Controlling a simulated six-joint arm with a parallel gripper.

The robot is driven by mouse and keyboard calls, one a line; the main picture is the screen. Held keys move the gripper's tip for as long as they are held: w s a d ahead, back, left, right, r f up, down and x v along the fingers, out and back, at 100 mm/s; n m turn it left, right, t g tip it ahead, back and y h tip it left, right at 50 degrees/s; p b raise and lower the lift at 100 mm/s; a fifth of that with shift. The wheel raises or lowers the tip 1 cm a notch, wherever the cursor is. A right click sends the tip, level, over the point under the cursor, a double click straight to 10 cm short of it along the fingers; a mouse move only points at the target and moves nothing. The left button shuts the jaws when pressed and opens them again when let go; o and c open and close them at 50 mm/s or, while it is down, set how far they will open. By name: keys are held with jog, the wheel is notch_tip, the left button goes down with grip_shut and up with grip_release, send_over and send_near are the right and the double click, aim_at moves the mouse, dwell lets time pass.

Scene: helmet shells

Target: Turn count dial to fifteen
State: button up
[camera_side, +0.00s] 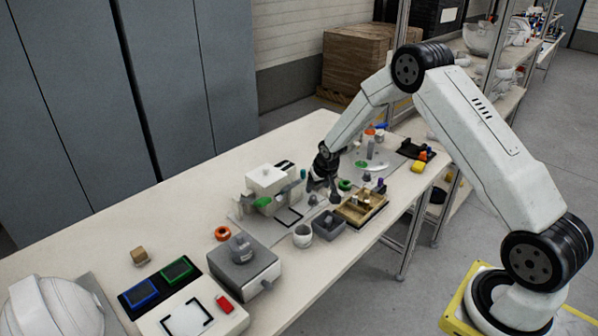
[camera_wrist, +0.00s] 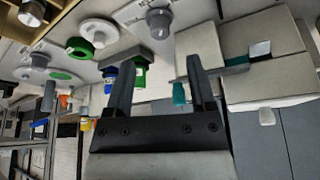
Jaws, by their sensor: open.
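No dial with readable numbers can be made out, so I cannot tell which part is the count dial. A white boxy device (camera_side: 268,181) with a green round part (camera_side: 262,202) stands mid-table, just left of my gripper (camera_side: 323,192). My gripper is above the table, fingers pointing down, with nothing seen between them. In the wrist view my gripper (camera_wrist: 160,63) has its two dark fingers well apart. A pale block (camera_wrist: 265,65) with a small teal part (camera_wrist: 179,94) is at its right finger. A grey knob-like part (camera_wrist: 158,23) is beyond the fingertips.
A grey box with a knob-like top (camera_side: 245,268) stands nearer the camera. A white cup (camera_side: 303,236), grey bin (camera_side: 328,224) and wooden divided tray (camera_side: 361,208) are below and right of my gripper. A white helmet shell (camera_side: 52,305) is at the lower left. The table's back left is clear.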

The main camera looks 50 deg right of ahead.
aim_at(314, 198)
jog(key=shift+x, duration=3.6)
grip_shut()
